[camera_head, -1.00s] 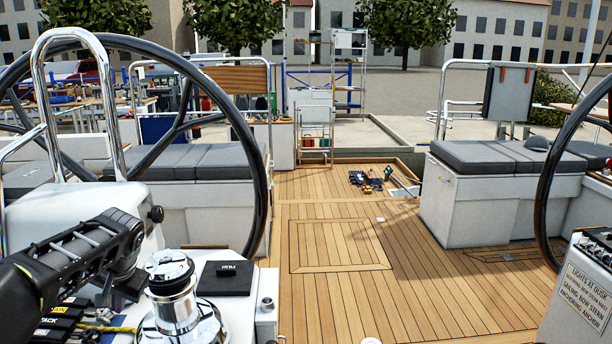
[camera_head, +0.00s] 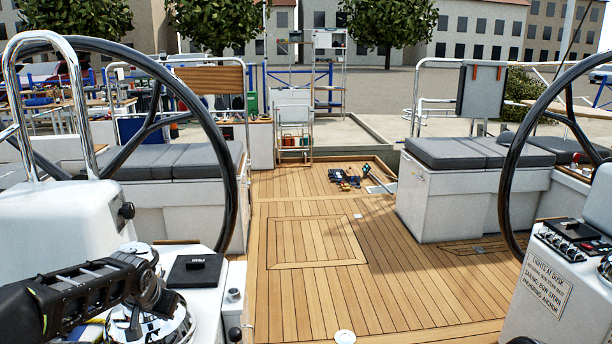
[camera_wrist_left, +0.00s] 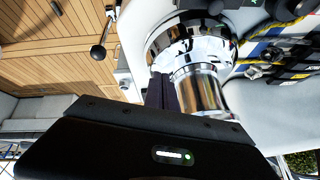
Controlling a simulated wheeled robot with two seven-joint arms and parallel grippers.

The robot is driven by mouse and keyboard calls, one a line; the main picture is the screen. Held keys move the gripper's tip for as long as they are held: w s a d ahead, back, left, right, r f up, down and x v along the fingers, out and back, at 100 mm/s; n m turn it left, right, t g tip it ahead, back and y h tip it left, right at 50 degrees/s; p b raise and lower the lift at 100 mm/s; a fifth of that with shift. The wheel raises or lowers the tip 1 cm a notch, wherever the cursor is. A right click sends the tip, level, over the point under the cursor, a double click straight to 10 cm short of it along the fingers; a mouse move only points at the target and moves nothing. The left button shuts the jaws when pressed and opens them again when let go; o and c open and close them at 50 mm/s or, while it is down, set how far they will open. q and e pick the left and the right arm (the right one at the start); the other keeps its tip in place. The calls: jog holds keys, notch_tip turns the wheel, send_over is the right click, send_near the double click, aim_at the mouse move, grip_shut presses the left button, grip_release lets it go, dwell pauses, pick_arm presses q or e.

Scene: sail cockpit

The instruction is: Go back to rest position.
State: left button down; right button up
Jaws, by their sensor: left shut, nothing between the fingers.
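My left arm comes in from the left edge in the head view, low over the white console, with its wrist in front of the chrome winch (camera_head: 178,328). In the left wrist view the winch (camera_wrist_left: 208,95) stands just beyond the dark fingers of my left gripper (camera_wrist_left: 163,92). The fingers are together with nothing between them. I cannot tell whether they touch the winch. My right gripper is in neither view.
The left steering wheel (camera_head: 232,165) and a chrome rail (camera_head: 88,130) stand close to my left arm. The right wheel (camera_head: 512,170) and a switch console (camera_head: 545,285) are on the right. The teak deck (camera_head: 400,285) between is mostly clear; small tools (camera_head: 345,178) lie farther back.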

pick_arm(q)
jog(key=s+d+f+n+g+h+p, duration=0.15)
jog(key=s+d+f, duration=0.35)
jog(key=d+f, duration=0.5)
jog(key=s+d+f+t+h, duration=0.1)
jog(key=s+d+f+h, duration=0.3)
jog(key=d+f, duration=0.6)
jog(key=s+d+f+g, duration=0.1)
jog(key=s+f, duration=0.3)
jog(key=s, duration=0.4)
jog(key=s+d+f+n+g+p, duration=0.1)
jog(key=s+d+f+g, duration=0.1)
jog(key=s, duration=0.7)
jog(key=s+d+f+n+g+p, duration=0.1)
jog(key=s+d+f+g, duration=0.1)
jog(key=s+f, duration=0.3)
jog(key=s+d, duration=0.1)
jog(key=s, duration=0.3)
jog(key=shift+s+d+f, duration=0.2)
jog(key=shift+s+f, duration=0.05)
jog(key=shift+f, duration=0.05)
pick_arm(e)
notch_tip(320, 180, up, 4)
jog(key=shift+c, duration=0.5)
